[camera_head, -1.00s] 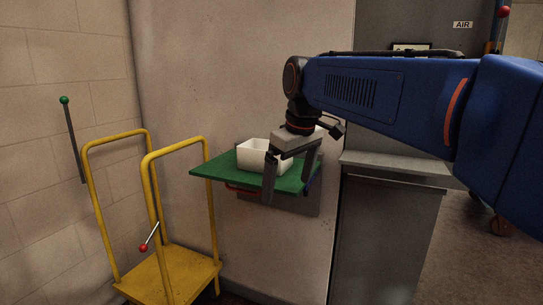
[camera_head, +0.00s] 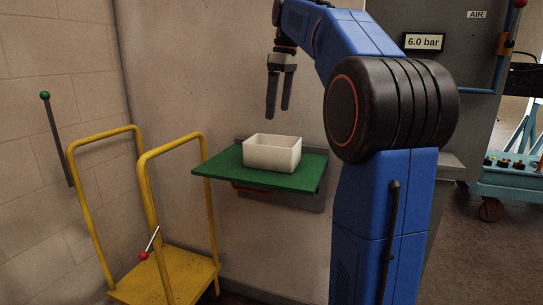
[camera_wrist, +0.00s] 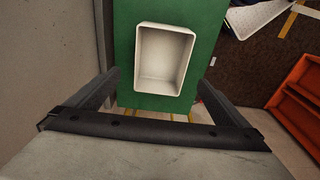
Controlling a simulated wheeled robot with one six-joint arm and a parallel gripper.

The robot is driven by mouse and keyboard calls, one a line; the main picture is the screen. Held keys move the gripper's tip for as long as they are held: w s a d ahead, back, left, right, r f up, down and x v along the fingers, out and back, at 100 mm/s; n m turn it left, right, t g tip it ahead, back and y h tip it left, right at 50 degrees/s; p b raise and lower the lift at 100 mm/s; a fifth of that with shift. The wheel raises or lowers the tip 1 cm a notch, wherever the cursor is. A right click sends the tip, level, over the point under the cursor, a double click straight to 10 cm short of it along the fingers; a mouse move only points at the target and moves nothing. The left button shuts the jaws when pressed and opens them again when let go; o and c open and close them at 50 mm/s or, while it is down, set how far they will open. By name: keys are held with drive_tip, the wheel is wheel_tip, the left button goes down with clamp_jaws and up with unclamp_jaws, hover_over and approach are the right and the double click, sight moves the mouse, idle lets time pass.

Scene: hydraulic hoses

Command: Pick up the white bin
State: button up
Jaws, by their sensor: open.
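The white bin (camera_head: 272,153) is an open, empty box standing upright on a green shelf (camera_head: 222,172) fixed to the wall. In the wrist view the bin (camera_wrist: 164,60) lies ahead between my two fingers, apart from both, with the green shelf (camera_wrist: 125,30) around it. My gripper (camera_head: 278,114) is open and empty, with its fingers pointing down above the bin in the head view. In the wrist view my gripper (camera_wrist: 158,82) has its fingers spread wider than the bin.
A yellow trolley (camera_head: 165,272) with tall rails stands left of the shelf. A wall lever with a green knob (camera_head: 45,96) is at far left. A grey cabinet with a 6.0 bar display (camera_head: 424,42) stands behind my arm. An orange rack (camera_wrist: 298,95) shows at right in the wrist view.

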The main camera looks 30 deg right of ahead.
sight(272, 152)
drive_tip(key=f, duration=0.6)
drive_tip(key=w+f, duration=0.1)
drive_tip(key=f, duration=0.3)
drive_tip(key=shift+a+f, duration=0.1)
drive_tip(key=shift+a, duration=0.3)
drive_tip(key=shift+w+a+f, duration=0.15)
drive_tip(key=shift+a+f, duration=0.05)
drive_tip(key=shift+f, duration=1.15)
drive_tip(key=shift+w+a+f, duration=0.1)
drive_tip(key=shift+a+f, duration=0.1)
drive_tip(key=shift+f, duration=1.15)
drive_tip(key=shift+c, duration=0.6)
drive_tip(key=c, duration=0.8)
